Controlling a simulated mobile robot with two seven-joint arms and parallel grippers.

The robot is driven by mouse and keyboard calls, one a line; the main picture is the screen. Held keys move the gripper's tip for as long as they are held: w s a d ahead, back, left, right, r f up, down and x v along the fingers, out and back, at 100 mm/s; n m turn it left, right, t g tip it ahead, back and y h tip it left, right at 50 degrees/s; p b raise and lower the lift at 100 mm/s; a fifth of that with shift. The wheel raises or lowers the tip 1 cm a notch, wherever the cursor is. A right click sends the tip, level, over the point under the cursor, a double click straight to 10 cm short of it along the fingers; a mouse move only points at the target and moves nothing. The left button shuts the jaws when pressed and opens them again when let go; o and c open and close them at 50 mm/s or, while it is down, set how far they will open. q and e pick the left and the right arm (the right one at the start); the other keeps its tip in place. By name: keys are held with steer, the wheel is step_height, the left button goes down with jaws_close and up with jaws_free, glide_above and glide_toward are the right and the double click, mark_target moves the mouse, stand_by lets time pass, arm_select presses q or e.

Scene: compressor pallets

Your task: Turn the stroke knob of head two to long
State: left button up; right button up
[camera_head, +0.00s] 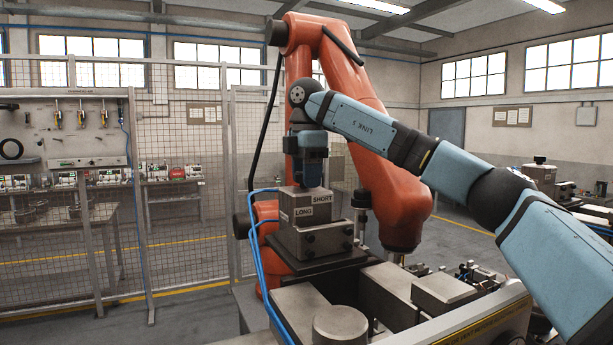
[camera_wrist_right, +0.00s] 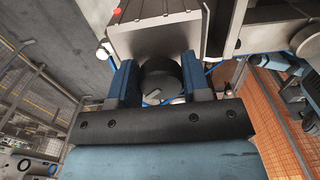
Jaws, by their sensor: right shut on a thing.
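The grey head block (camera_head: 300,243) stands on a dark plate in the middle of the head view. Its upper part carries the labels LONG (camera_head: 304,212) and SHORT (camera_head: 322,197). My right gripper (camera_head: 312,180) points down onto the top of this block. In the wrist view the right gripper (camera_wrist_right: 162,77) has its two blue fingers on either side of a round dark knob (camera_wrist_right: 160,80) and is shut on it. A short pale mark shows on the knob, slanted. Which label it points to I cannot tell. The head view hides the knob. My left gripper is out of view.
A large orange robot arm (camera_head: 400,200) stands close behind the block. Blue hoses (camera_head: 259,250) run down its left side. Grey blocks and a round grey cylinder (camera_head: 340,325) fill the front. A mesh fence (camera_head: 185,190) and workbenches lie beyond on the left.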

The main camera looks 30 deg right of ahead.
stand_by(0.5)
steer(key=o, duration=0.9)
step_height(320, 180, up, 14)
steer(key=shift+f+p, duration=0.1)
steer(key=shift+p, duration=1.1)
